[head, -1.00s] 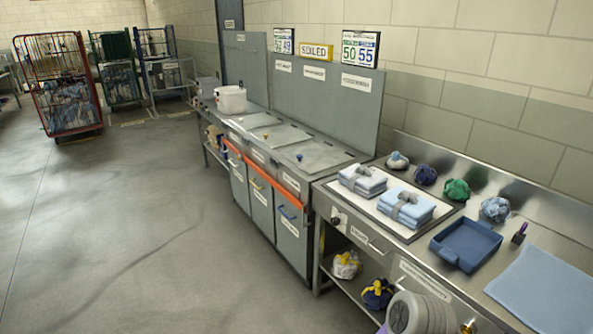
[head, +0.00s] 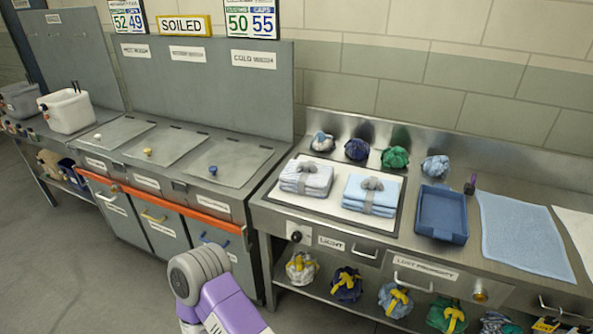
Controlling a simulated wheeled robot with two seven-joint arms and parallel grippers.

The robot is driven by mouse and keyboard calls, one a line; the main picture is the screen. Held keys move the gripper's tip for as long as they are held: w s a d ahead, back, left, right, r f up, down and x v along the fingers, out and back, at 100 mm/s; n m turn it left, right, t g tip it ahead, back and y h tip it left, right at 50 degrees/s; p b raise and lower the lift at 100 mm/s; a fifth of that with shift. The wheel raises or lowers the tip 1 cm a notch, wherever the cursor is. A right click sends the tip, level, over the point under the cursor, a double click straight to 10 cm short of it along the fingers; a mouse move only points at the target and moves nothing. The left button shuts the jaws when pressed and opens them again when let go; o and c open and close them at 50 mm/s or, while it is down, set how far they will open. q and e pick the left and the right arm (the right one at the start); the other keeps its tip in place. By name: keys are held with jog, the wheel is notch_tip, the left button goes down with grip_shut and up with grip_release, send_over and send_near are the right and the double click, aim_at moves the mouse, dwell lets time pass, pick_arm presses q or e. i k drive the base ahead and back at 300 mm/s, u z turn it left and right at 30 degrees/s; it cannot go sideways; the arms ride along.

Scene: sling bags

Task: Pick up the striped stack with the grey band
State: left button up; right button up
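Two folded stacks lie side by side on a white panel (head: 341,213) set in the steel counter. The left stack (head: 306,178) is pale whitish-grey with what look like faint stripes, and a grey band with a knot on top goes around it. The right stack (head: 370,195) is light blue, also with a grey band and knot. Both lie flat and nothing touches them. Neither of my grippers is in view; only a purple and grey part of my arm shows at the bottom, well in front of the counter.
A blue tray (head: 441,213) and a light blue cloth (head: 523,235) lie right of the stacks. Several tied bundles (head: 394,158) line the back of the counter. Lidded bins (head: 235,167) stand to the left. More bundles sit on the shelf (head: 340,305) below.

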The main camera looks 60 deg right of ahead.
aim_at(310, 178)
jog(key=z, duration=0.85)
jog(key=i, duration=0.95)
jog(key=z, duration=1)
